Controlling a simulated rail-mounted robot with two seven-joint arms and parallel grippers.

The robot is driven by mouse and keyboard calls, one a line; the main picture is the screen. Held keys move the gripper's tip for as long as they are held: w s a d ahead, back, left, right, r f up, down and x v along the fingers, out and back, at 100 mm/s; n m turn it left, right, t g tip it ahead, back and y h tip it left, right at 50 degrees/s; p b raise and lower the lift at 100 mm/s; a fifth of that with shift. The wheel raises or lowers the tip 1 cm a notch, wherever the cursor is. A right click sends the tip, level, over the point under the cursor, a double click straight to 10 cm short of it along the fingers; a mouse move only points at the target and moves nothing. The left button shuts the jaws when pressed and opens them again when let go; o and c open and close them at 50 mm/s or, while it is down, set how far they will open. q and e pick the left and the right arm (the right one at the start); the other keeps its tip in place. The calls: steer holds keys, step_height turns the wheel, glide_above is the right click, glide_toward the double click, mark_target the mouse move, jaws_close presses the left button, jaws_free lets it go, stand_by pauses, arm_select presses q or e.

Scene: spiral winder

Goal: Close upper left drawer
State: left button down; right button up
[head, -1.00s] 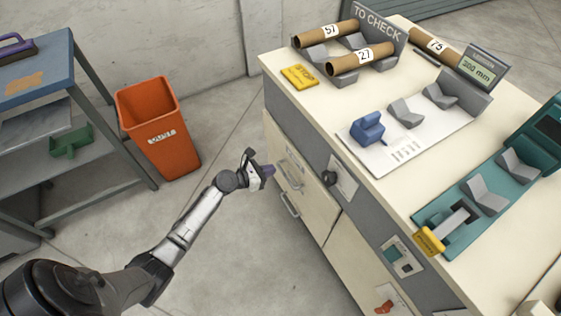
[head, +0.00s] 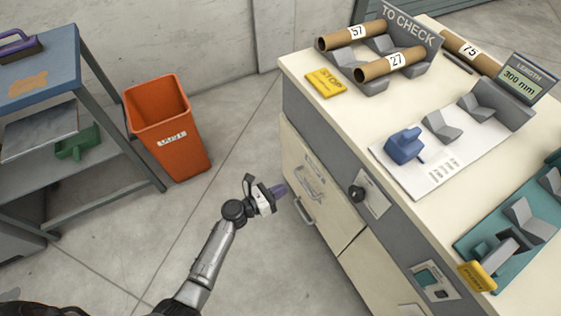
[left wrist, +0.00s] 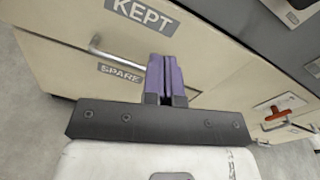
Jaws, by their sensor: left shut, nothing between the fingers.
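The upper left drawer is the cream front (head: 332,195) at the cabinet's left end, with a metal handle (head: 309,187). In the left wrist view its front bears a KEPT label (left wrist: 141,13), above the handle (left wrist: 112,54). I see no clear gap around it and cannot tell whether it is fully in. My left gripper (head: 280,190) is just left of the drawer front, at about handle height. Its purple fingers (left wrist: 165,65) are shut and empty; they hide the handle's right end. Contact with the drawer cannot be told. My right gripper is out of view.
A drawer labelled SPARE (left wrist: 121,73) is below. The worktop (head: 304,65) carries tubes and fixtures. An orange bin (head: 168,130) and a trolley (head: 40,70) stand left. Floor beside my left arm is free.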

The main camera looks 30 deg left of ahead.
arm_select(q)
steer(key=a+m, duration=0.1)
steer(key=a, duration=0.1)
steer(key=m+b, duration=0.3)
steer(key=b, duration=0.2)
glide_toward(321, 171)
steer(key=shift+h, duration=0.4)
steer(key=x, duration=0.6)
steer(key=shift+w+f, duration=0.3)
steer(key=shift+w+d, duration=0.3)
steer(key=shift+d, duration=0.05)
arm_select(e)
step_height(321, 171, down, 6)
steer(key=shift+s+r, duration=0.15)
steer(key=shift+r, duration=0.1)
arm_select(q)
steer(key=shift+w+r, duration=0.1)
